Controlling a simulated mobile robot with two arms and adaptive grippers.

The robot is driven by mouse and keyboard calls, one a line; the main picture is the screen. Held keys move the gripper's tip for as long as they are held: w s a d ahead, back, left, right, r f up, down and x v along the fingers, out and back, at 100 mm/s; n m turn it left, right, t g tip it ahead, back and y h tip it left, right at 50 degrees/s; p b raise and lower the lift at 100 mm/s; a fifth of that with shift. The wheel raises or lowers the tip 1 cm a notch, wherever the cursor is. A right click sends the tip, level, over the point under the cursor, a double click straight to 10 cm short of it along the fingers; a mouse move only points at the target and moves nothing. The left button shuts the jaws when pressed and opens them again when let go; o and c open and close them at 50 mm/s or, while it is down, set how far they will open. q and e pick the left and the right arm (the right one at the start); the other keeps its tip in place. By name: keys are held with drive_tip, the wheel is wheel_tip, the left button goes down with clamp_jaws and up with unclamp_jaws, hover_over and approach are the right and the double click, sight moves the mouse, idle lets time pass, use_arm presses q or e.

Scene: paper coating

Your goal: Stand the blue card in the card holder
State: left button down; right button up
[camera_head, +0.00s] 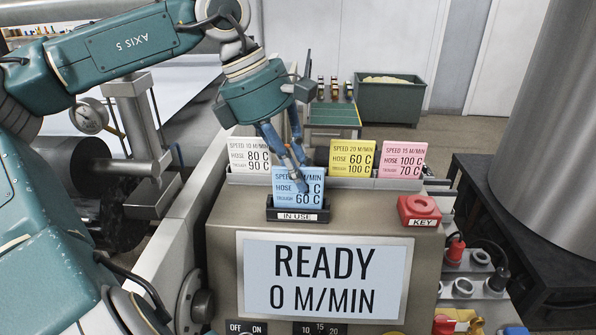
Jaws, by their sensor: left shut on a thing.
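The blue card (284,187) is upright at the small black card holder (297,215) labelled IN USE, on top of the machine console. Its lower edge is hidden behind the holder's front, so I cannot tell whether it rests on the bottom. My left gripper (299,183) comes down from above and is shut on the blue card, its fingers covering part of the print. My right gripper is not in view.
Behind the holder, a white card (249,154), a yellow card (352,157) and a pink card (402,159) stand in a rack. A red KEY block (419,209) is at right. The display (323,280) reads READY, 0 M/MIN. A green bin (390,100) stands farther back.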

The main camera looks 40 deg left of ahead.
use_arm(q)
drive_tip(key=c, duration=1.7)
unclamp_jaws()
drive_tip(key=shift+r, duration=0.1)
drive_tip(key=v, duration=1.2)
drive_tip(key=shift+d, duration=0.1)
